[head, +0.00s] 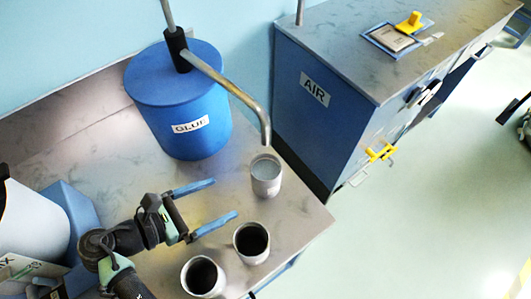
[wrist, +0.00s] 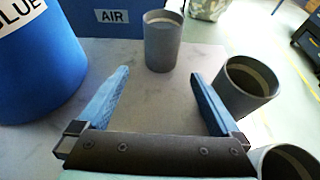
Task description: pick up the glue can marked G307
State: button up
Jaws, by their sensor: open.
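Three grey cans stand upright on the bench. One can (head: 266,184) stands below the end of the curved spout and looks filled with something grey; in the wrist view this can (wrist: 162,50) is straight ahead, beyond the fingertips. A second can (head: 250,257) and a third can (head: 202,291) stand nearer, with dark insides; the second can (wrist: 245,90) is outside the right finger in the wrist view. I cannot read G307 on any can. My gripper (head: 225,197) is open and empty, its blue fingers pointing toward the can below the spout, not touching it.
A blue drum (head: 190,145) marked GLUE stands behind my gripper, its metal spout (head: 235,88) reaching over the filled can. A blue cabinet (head: 350,125) marked AIR is at the right, across a gap. The bench (head: 310,215) ends close to the cans.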

aim_at(253, 182)
jog(key=shift+d+r, duration=0.1)
jog(key=shift+d, duration=0.1)
jog(key=x, duration=0.6)
jog(key=shift+d, duration=0.3)
jog(key=shift+x, duration=3.05)
jog(key=shift+w+r, duration=0.15)
jog(key=shift+r, duration=0.1)
grip_shut()
jog(key=shift+r+p, duration=0.2)
jog(key=shift+p, duration=0.1)
